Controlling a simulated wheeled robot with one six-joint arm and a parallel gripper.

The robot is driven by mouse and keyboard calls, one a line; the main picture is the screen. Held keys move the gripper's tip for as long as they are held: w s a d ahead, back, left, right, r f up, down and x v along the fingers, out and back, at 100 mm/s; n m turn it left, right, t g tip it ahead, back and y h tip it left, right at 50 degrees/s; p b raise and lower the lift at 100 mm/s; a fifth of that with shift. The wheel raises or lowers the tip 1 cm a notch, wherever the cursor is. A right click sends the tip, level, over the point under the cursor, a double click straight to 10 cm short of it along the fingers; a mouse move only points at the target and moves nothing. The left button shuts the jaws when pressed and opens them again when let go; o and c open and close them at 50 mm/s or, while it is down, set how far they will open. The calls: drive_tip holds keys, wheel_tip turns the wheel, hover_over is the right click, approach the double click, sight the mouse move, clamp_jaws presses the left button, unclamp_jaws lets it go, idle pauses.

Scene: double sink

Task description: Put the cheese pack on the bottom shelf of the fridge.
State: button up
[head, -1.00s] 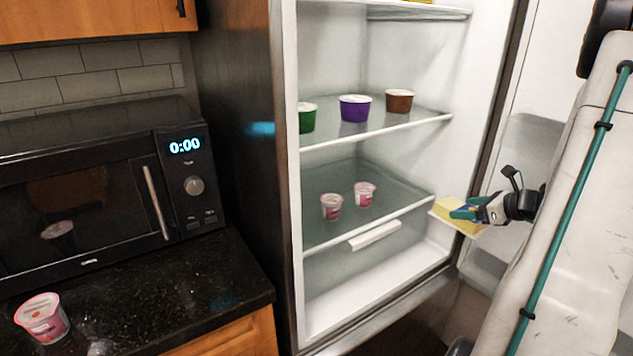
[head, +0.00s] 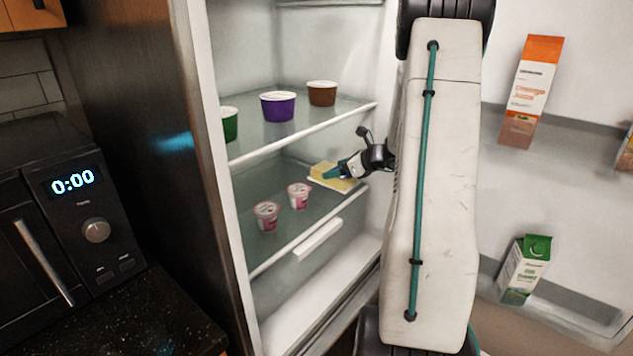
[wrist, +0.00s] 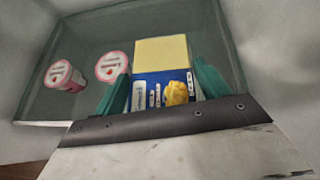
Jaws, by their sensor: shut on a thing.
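The cheese pack (head: 334,178) is a yellow block with a blue label. My gripper (head: 340,174) is shut on it, inside the open fridge at the right part of the lower glass shelf (head: 285,222). The wrist view shows the pack (wrist: 161,75) between my two teal fingers (wrist: 155,92), its label facing the camera. The pack is over or on that shelf; I cannot tell whether it touches the glass. Two pink-and-white yogurt cups stand on the same shelf to its left, the nearer one (head: 266,215) and the other (head: 299,195).
Green, purple (head: 278,106) and brown tubs stand on the shelf above. A white drawer-like space (head: 320,290) lies below the lower shelf. The open door (head: 560,175) at right holds cartons. A microwave (head: 60,230) stands at left.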

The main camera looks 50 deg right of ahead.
sight(319, 163)
drive_tip(key=w, duration=0.7)
drive_tip(key=shift+w+a, duration=0.3)
drive_tip(key=f, duration=0.2)
drive_tip(key=shift+s+d+f, duration=0.1)
drive_tip(key=shift+s+f, duration=0.15)
drive_tip(key=shift+f, duration=0.05)
drive_tip(key=shift+w+f, duration=0.2)
drive_tip(key=shift+f, duration=2)
drive_tip(key=o, duration=1.2)
drive_tip(key=shift+f, duration=0.1)
drive_tip(key=shift+o, duration=0.2)
drive_tip(key=v, duration=1.2)
